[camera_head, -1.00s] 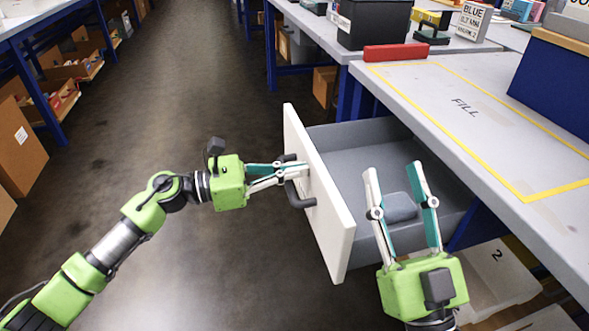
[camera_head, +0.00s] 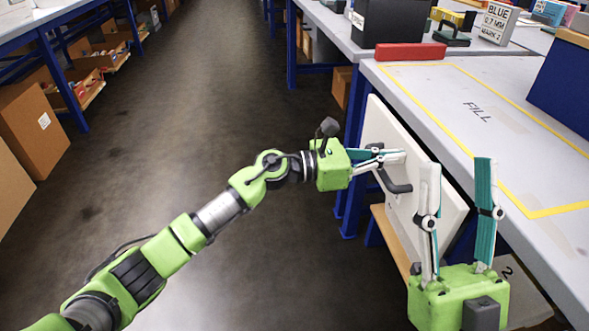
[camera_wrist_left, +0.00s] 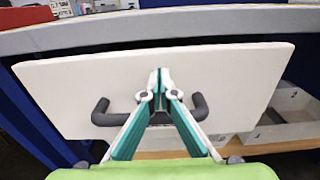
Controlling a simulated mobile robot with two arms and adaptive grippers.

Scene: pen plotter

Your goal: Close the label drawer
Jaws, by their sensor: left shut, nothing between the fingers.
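The label drawer's white front (camera_head: 400,165) stands under the edge of the workbench, and no open drawer interior shows. In the left wrist view the drawer front (camera_wrist_left: 230,80) fills the middle, with its dark bar handle (camera_wrist_left: 200,108) across it. My left gripper (camera_head: 402,157) is shut with its fingertips at the drawer front, by the handle (camera_head: 397,186). In the left wrist view its closed fingertips (camera_wrist_left: 158,74) are above the handle bar; nothing shows between them. My right gripper (camera_head: 458,170) is open and empty, in front of the drawer's right part.
The workbench (camera_head: 560,228) has a yellow-outlined FILL area. A red block (camera_head: 410,51) and a dark bin (camera_head: 381,22) are at its far left. A blue box (camera_head: 560,80) stands at right. Open floor (camera_head: 180,150) lies left of the drawer.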

